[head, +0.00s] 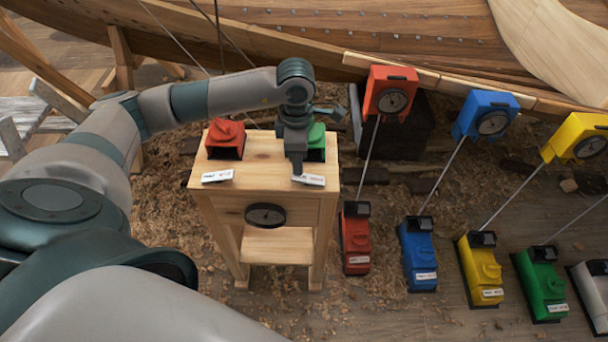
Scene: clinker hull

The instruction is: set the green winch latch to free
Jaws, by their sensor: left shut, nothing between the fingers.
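A wooden stand (262,181) carries a red box (225,137) on its left and a green box (316,143) on its right. Each has a white label in front; the lettering is too small to read. My left gripper (297,170) points down at the green box, shut and empty, and hides its left part. I cannot tell whether the fingers touch the box, nor how its latch is set. A green winch (541,284) also stands on the floor at the right, labelled in front. My right gripper is out of view.
Red (356,240), blue (418,255) and yellow (482,268) floor units have rods or lines rising to dial boxes along the wooden hull (400,32). A dial (265,215) is on the stand's front.

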